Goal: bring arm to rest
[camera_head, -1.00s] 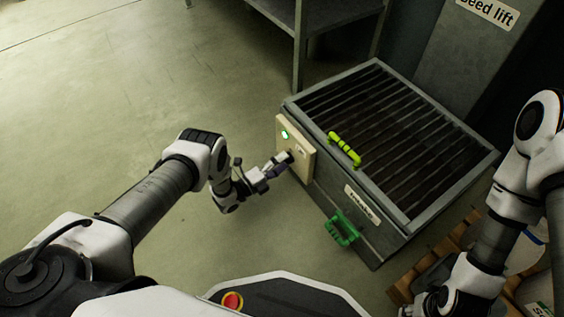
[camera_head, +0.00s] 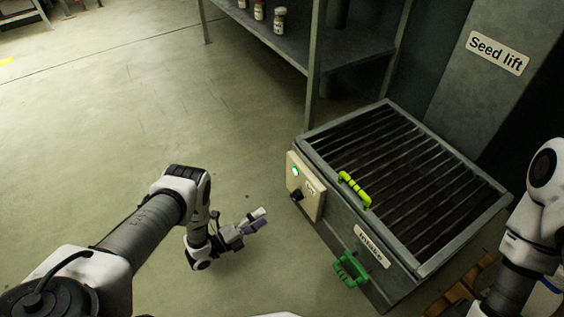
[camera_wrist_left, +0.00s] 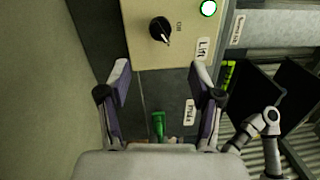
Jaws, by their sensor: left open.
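My left gripper (camera_head: 258,222) is open and empty, held above the floor to the left of the metal intake box and apart from it. In the left wrist view its two fingers (camera_wrist_left: 160,95) are spread, with the beige control panel (camera_wrist_left: 185,50) ahead of them. The panel (camera_head: 306,187) carries a lit green lamp (camera_head: 295,171) and a black knob (camera_head: 296,196). The knob also shows in the left wrist view (camera_wrist_left: 159,30). My right arm stands at the right edge of the head view; its gripper is out of the picture.
The grated intake box (camera_head: 318,150) has a yellow-green handle (camera_head: 355,190) on top and a green handle (camera_head: 350,268) on its front. A metal shelf (camera_head: 290,40) with bottles stands behind it. A grey seed lift housing (camera_head: 480,90) rises at right. Floor at left is clear.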

